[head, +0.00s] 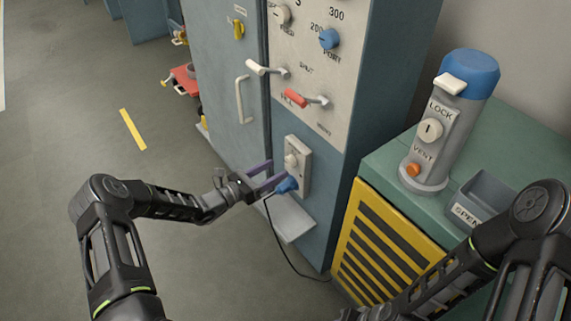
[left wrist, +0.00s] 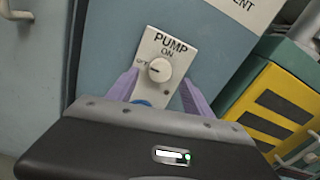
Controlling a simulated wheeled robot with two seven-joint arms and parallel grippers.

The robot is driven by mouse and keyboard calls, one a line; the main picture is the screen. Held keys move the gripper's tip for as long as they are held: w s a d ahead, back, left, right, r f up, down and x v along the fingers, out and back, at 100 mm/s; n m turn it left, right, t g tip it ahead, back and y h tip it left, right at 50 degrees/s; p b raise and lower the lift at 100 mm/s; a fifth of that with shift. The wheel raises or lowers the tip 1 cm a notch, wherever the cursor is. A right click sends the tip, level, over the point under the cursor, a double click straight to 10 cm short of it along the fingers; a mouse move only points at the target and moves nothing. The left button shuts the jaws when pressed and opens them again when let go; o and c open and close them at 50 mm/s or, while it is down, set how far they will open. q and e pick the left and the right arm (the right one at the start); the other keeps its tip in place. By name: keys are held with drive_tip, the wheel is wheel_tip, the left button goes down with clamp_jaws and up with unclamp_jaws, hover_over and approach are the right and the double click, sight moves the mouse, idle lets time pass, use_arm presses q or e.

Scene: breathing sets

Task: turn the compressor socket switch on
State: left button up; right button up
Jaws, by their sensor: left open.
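The socket switch is a round white knob (left wrist: 159,70) on a white plate (left wrist: 153,45) marked PUMP, ON and OFF. Its dark mark seems to point left, towards OFF. In the head view the knob (head: 291,160) sits on the plate (head: 304,165) low on the cabinet front. A blue plug (head: 287,186) with a black cable is at the plate's lower part, mostly hidden in the wrist view. My left gripper (head: 274,173) is open in front of the plate, its purple fingers either side of the knob in the wrist view (left wrist: 160,88); contact cannot be told.
The blue cabinet (head: 335,165) has a panel above with a red lever (head: 296,97), a white lever (head: 262,69) and a blue knob (head: 329,39). A small shelf (head: 290,218) juts out below the plate. A canister (head: 440,120) stands at right.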

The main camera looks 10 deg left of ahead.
sight(288, 163)
use_arm(q)
drive_tip(key=x, duration=0.5)
clamp_jaws()
idle(0.6)
